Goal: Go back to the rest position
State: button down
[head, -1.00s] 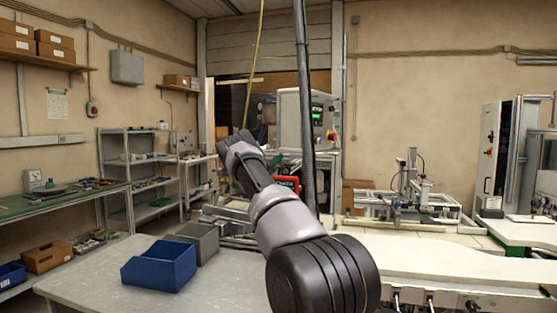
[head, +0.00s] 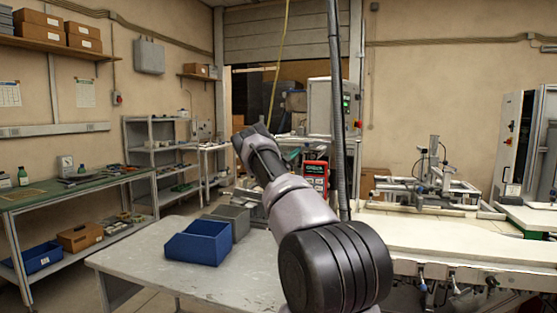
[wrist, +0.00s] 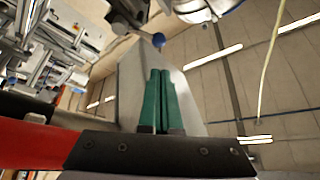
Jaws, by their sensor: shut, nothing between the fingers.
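My gripper shows in the wrist view as two green fingers (wrist: 160,100) pressed together, with nothing between them. They stand in front of a pale grey box-shaped body, with the roof and its strip lights behind. I cannot tell whether the fingers touch that body. In the head view my arm rises from the lower middle and bends away to the upper left; I cannot make out the fingers there. No object is held.
A blue bin (head: 198,243) and a grey bin (head: 232,219) stand on the grey table (head: 135,262). A pale bench (head: 440,238) with a metal fixture (head: 425,185) is at right. A dark hose (head: 338,110) hangs close by my arm. Shelves (head: 160,165) stand at left.

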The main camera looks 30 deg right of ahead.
jog(key=s+a+r+n+t+y, duration=0.1)
jog(key=a+r+n+t+y, duration=0.1)
jog(key=a+r+y, duration=0.4)
jog(key=a+r+n+t+y, duration=0.2)
jog(key=a+r+t, duration=0.1)
jog(key=r, duration=0.5)
jog(key=s+a+r+n+y, duration=0.2)
jog(key=s+a+n+y, duration=0.15)
jog(key=s+a, duration=0.4)
jog(key=s+a+r+n+y, duration=0.2)
jog(key=s+a+y, duration=0.25)
jog(key=a, duration=0.65)
jog(key=s+a+r+n+y, duration=0.3)
jog(key=s+a+y, duration=0.1)
jog(key=s+a, duration=0.4)
jog(key=s+a+f+n+g+y, duration=0.1)
jog(key=s+a, duration=0.4)
jog(key=s, duration=0.5)
jog(key=s+a+f+n+g+y, duration=0.1)
jog(key=s+a+f+n, duration=0.3)
jog(key=s, duration=0.6)
jog(key=s+a+f+n+g+y, duration=0.1)
jog(key=s+a+f+n+g, duration=0.1)
jog(key=s+a+f, duration=0.4)
jog(key=s, duration=0.4)
jog(key=shift+s+g, duration=0.15)
jog(key=shift+g, duration=0.25)
